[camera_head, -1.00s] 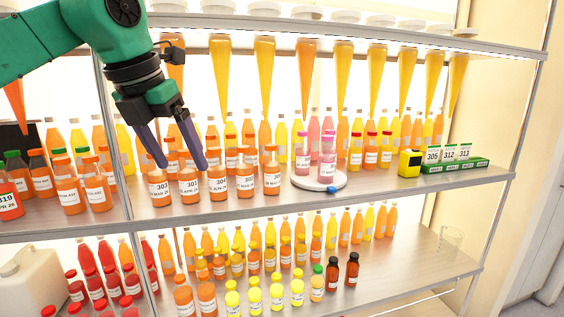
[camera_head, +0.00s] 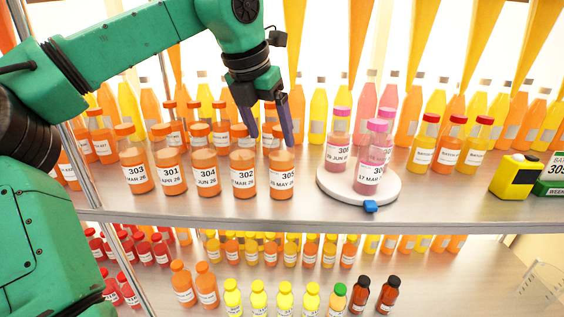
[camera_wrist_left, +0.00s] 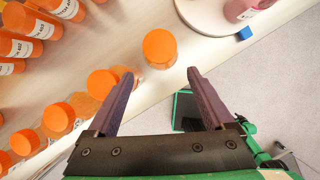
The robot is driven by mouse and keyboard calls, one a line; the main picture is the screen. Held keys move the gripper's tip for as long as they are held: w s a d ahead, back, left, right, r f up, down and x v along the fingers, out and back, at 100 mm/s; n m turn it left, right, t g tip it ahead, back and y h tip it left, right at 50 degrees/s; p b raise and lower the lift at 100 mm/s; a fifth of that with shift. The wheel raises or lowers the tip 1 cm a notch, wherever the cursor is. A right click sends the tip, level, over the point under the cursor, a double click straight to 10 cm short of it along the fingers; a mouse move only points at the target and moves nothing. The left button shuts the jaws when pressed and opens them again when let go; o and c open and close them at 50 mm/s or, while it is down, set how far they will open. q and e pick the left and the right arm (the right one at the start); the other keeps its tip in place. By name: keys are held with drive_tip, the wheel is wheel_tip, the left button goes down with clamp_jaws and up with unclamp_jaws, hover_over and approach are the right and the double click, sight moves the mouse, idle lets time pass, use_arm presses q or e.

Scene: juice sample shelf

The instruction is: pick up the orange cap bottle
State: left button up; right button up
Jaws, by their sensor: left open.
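A front row of orange cap bottles with numbered white labels stands upright on the upper shelf. The right end bottle is labelled 305 (camera_head: 282,178), with bottle 302 (camera_head: 243,178) on its left. In the left wrist view, one orange cap (camera_wrist_left: 160,46) lies ahead of the gap between the open fingertips (camera_wrist_left: 160,75). Another cap (camera_wrist_left: 102,83) is close beside the left finger; contact is unclear. My right gripper is not in view.
Red cap bottles (camera_head: 452,142) and a yellow device (camera_head: 514,177) are farther right. More orange cap bottles stand behind. The shelf's front strip is clear.

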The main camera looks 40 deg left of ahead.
sight(275, 143)
use_arm(q)
drive_tip(key=x, duration=0.3)
drive_tip(key=shift+w, duration=0.25)
drive_tip(key=p+x, duration=0.1)
drive_tip(key=x, duration=0.1)
drive_tip(key=p+x, duration=0.1)
drive_tip(key=x, duration=0.2)
drive_tip(key=shift+w+d+r, duration=0.1)
drive_tip(key=shift+w, duration=0.35)
drive_tip(key=shift+f, duration=0.3)
drive_tip(key=shift+s, duration=0.25)
drive_tip(key=c, duration=0.5)
drive_tip(key=shift+w, duration=0.15)
clamp_jaws()
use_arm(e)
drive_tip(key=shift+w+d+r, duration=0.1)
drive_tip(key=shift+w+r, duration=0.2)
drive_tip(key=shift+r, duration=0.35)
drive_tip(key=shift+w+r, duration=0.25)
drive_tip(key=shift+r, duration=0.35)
